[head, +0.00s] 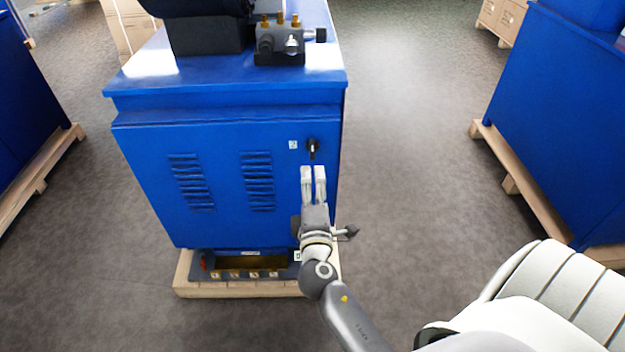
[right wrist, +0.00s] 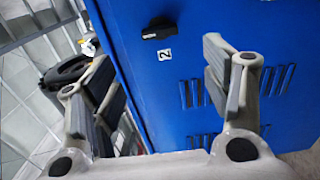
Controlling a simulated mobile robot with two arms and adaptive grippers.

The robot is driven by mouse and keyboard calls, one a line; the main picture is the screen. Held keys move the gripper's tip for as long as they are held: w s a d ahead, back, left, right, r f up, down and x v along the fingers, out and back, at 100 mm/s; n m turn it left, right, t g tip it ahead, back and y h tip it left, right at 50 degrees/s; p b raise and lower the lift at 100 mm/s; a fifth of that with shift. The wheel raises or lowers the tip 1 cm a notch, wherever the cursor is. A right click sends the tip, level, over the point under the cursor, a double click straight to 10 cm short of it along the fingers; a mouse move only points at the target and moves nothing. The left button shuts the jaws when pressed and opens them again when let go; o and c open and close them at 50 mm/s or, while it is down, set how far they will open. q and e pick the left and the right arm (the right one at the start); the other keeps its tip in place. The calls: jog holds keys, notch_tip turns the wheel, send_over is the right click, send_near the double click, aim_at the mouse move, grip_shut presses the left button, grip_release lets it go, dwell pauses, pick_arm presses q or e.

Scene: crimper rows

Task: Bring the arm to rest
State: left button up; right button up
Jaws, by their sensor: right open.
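My right gripper (head: 313,178) is in front of the blue machine cabinet (head: 225,140), just below its black rotary knob (head: 313,146). In the head view its two pale fingers point up toward the knob and are apart. In the right wrist view the gripper (right wrist: 165,95) is open, with nothing between its fingers. The black knob (right wrist: 162,29) and a small white label with a 2 (right wrist: 164,55) show beyond the fingertips. My left gripper is not in view.
The cabinet stands on a wooden pallet (head: 240,290). Another blue cabinet (head: 560,120) stands on a pallet at right, and part of one (head: 25,110) at left. Cardboard boxes (head: 130,25) stand behind. The grey floor (head: 410,130) between the cabinets is clear.

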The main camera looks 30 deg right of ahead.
dwell(0.5)
